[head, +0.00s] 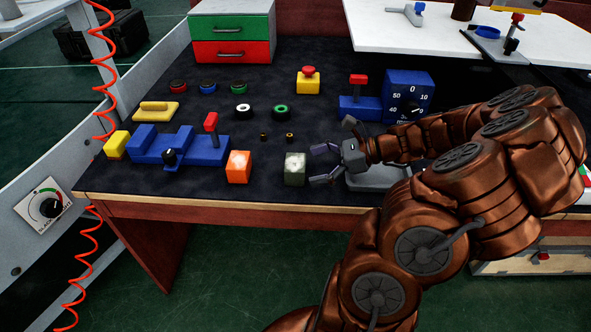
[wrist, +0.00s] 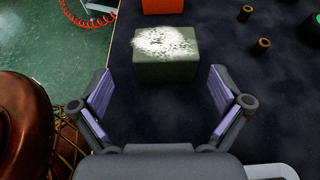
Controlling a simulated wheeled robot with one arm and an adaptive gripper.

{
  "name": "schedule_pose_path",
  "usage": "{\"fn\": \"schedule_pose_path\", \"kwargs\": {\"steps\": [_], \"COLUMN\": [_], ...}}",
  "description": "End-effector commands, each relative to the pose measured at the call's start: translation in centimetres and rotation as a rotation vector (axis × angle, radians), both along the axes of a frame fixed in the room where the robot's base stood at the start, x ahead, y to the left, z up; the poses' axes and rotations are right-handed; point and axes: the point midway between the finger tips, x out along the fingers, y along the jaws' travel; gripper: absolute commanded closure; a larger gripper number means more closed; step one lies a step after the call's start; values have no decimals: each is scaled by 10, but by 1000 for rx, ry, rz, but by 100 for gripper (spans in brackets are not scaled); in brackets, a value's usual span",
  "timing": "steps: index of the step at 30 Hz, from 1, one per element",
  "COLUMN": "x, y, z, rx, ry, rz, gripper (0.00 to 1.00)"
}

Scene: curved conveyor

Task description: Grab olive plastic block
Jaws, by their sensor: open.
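The olive block (head: 294,169) stands on the dark table top near its front edge, with a whitish speckled patch on its top. My gripper (head: 322,165) is just to the right of it, open, with its fingers pointing left toward the block. In the wrist view the olive block (wrist: 166,60) lies ahead, centred between the spread fingers of my gripper (wrist: 163,98) and beyond their tips. Nothing is between the fingers.
An orange block (head: 238,167) stands left of the olive block. Two small brass rings (head: 289,136) lie behind it. A blue fixture with a red lever (head: 212,140) is further left. A blue dial box (head: 408,92) stands behind my arm. The table's front edge (head: 240,205) is close.

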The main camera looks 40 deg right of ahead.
Motion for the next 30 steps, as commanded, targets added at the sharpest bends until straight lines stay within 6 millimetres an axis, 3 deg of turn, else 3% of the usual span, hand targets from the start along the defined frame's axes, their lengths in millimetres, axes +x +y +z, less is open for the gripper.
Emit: {"fn": "schedule_pose_path", "kwargs": {"steps": [12, 21, 30], "x": [33, 36, 36], "y": [29, 32, 32], "z": [-16, -18, -18], "rx": [0, -1, -2], "ry": [0, 0, -1], "rz": [2, 0, 1], "gripper": [0, 1, 32]}}
